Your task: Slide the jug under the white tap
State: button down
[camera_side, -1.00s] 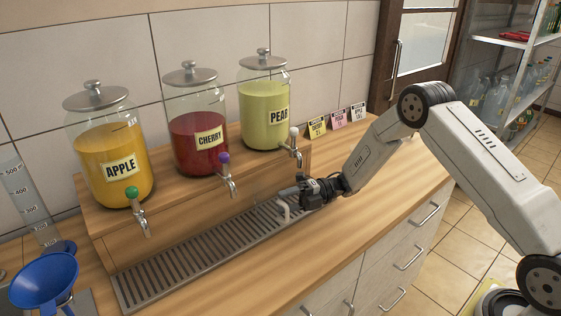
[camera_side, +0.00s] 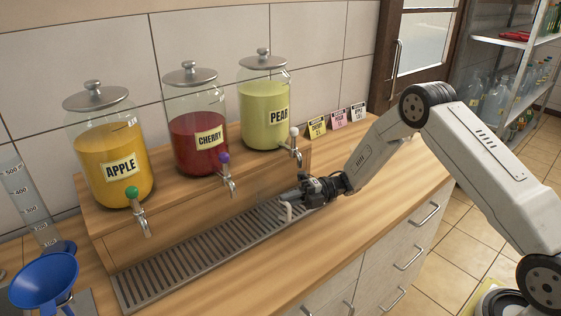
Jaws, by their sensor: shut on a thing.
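The white tap (camera_side: 294,135) is on the pear jar (camera_side: 263,112), which holds pale green liquid, at the right end of the wooden stand. My gripper (camera_side: 303,191) is low over the right end of the metal drip grate, below and a little right of the white tap. It is shut on the jug (camera_side: 287,211). Only a pale, handle-like part of the jug shows clearly at the gripper's left; the rest is hidden or hard to make out. I cannot tell whether the jug is exactly under the spout.
The drip grate (camera_side: 190,255) runs clear to the left. The apple jar (camera_side: 115,160) has a green tap and the cherry jar (camera_side: 198,140) a purple one. A blue funnel (camera_side: 45,282) and a measuring cylinder (camera_side: 30,205) stand far left. Small cards (camera_side: 338,119) stand behind my arm.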

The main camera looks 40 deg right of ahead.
jog(key=shift+w+d, duration=0.2)
jog(key=shift+d, duration=2.5)
jog(key=shift+w+d, duration=0.15)
jog(key=shift+d, duration=2.5)
jog(key=c, duration=0.6)
grip_release()
jog(key=shift+d, duration=0.15)
jog(key=shift+v, duration=3.8)
jog(key=shift+r, duration=0.1)
